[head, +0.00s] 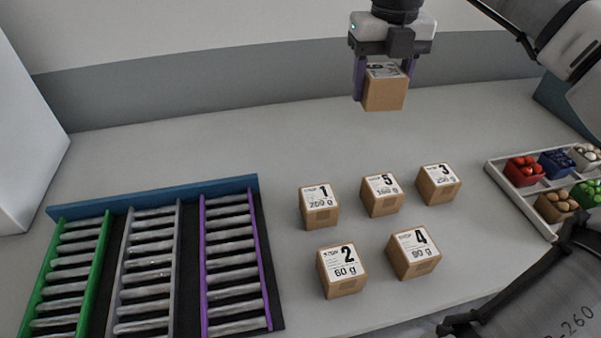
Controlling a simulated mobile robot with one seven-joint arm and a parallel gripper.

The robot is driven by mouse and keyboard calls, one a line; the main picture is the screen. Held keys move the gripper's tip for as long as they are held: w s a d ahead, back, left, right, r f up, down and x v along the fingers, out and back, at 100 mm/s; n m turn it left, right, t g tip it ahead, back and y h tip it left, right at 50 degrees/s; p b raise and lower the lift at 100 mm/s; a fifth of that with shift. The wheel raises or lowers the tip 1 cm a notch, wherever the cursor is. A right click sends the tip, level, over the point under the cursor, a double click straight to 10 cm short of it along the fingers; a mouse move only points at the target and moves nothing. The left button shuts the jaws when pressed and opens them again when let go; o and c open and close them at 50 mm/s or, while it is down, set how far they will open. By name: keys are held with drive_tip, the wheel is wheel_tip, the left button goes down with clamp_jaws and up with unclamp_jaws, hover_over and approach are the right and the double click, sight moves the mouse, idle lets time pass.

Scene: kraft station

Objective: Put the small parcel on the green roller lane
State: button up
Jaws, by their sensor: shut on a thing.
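My gripper (384,80) is shut on a small brown cardboard parcel (384,95) and holds it well above the table, toward the back right. The parcel's top label is partly hidden by the gripper and cannot be read. The green roller lane (71,263) is at the far left of the roller rack, with green side rails and metal rollers. No parcel lies on its visible part. Its near end is cut off by the picture's edge. The held parcel is far to the right of the green lane.
A grey lane (150,262) and a purple lane (232,258) lie right of the green one, with a blue bar (160,195) behind. Several numbered parcels (320,210) stand mid-table. The back table is clear.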

sight(355, 183)
drive_tip(key=shift+w+a+n, duration=0.2)
drive_tip(key=shift+a+n, duration=0.2)
drive_tip(key=shift+a+f, duration=0.15)
drive_tip(key=shift+f, duration=0.15)
wheel_tip(355, 183, down, 19)
drive_tip(key=shift+p, duration=1.15)
drive_tip(key=shift+f, duration=0.15)
drive_tip(key=shift+f+b, duration=0.25)
drive_tip(key=shift+b, duration=0.1)
drive_tip(key=o, duration=1)
drive_tip(key=shift+r, duration=0.1)
drive_tip(key=shift+o, duration=0.2)
drive_tip(key=shift+r, duration=0.15)
